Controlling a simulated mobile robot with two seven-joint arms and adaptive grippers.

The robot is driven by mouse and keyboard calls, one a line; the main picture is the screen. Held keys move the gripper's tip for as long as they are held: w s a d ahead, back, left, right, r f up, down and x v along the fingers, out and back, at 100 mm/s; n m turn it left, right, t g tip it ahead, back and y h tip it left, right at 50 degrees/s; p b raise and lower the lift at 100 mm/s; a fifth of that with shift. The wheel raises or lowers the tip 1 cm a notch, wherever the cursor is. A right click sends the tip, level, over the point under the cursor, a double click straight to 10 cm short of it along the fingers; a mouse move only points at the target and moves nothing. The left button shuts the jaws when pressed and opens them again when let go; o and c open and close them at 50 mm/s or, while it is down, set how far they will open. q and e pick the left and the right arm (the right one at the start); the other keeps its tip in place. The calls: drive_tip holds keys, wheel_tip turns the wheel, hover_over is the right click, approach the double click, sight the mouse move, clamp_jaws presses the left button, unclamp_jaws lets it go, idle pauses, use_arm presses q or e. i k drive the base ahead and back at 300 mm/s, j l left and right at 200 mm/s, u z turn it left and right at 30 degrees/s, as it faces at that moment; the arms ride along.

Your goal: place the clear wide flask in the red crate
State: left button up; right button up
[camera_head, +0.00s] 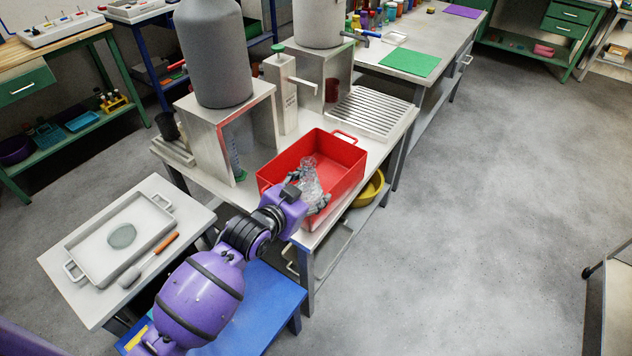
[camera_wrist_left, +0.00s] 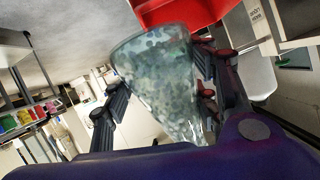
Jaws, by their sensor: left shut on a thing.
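The clear wide flask (camera_head: 309,180) shows in the head view over the near part of the red crate (camera_head: 345,168). I cannot tell whether the flask touches the crate floor. My right gripper is not in view.
The crate stands on a steel bench (camera_head: 330,228) beside a slatted drain rack (camera_head: 369,112). A metal stand (camera_head: 250,125) with a large grey vessel (camera_head: 212,50) is behind left. A yellow bowl (camera_head: 369,190) is on the lower shelf. A tray (camera_head: 100,255) stands at left.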

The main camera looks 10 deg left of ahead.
sight(330, 172)
drive_tip(key=i, duration=0.85)
